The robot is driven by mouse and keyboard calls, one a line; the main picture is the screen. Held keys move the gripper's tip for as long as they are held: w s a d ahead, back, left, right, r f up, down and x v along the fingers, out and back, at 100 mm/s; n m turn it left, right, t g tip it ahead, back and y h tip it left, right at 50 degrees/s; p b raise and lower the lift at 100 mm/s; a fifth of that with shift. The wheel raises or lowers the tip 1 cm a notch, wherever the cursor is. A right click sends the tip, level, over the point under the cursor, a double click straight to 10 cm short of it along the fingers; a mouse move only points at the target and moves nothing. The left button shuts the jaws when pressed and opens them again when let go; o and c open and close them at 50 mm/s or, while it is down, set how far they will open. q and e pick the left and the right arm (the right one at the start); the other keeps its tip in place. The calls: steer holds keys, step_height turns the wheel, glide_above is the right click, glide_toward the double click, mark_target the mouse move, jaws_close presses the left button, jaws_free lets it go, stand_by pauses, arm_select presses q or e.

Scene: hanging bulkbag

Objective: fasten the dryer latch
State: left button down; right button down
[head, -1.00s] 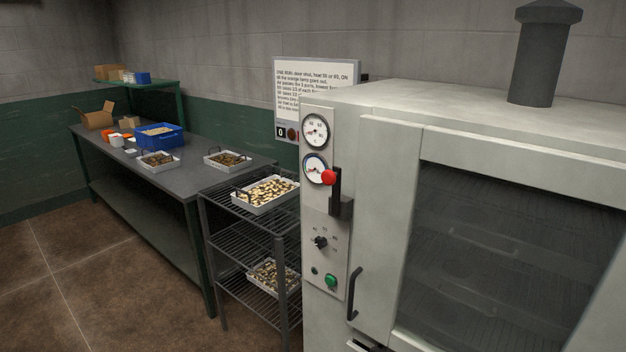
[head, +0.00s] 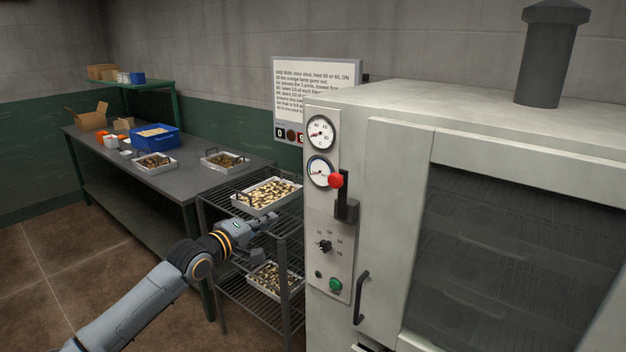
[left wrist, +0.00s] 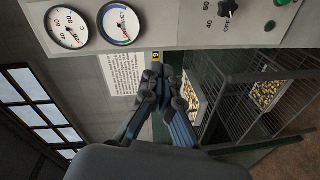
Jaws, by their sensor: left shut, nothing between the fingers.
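The dryer (head: 385,200) stands at the right, pale grey, with a windowed door (head: 395,230). I cannot tell whether the door sits fully shut. A black lever with a red ball knob (head: 337,181), which looks like the latch, points up beside the gauges at the door's left edge. A black bar handle (head: 361,297) is lower on the door. My left gripper (head: 270,224) is shut and empty, left of the dryer panel and lower than the red knob. Its closed fingers also show in the left wrist view (left wrist: 165,82); I do not make out the knob there. My right gripper is not in view.
A wire rack (head: 232,283) with trays of pale pieces stands directly left of the dryer, close to my left gripper. A workbench (head: 185,183) with trays and a blue crate (head: 154,137) is behind. Gauges and a dial (head: 325,246) are on the panel. Floor at left is open.

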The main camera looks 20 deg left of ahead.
arm_select(q)
step_height(320, 180, up, 10)
steer(key=s+d+h, duration=0.2)
steer(key=shift+d, duration=0.2)
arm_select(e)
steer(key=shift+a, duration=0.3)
arm_select(q)
steer(key=shift+w, duration=0.1)
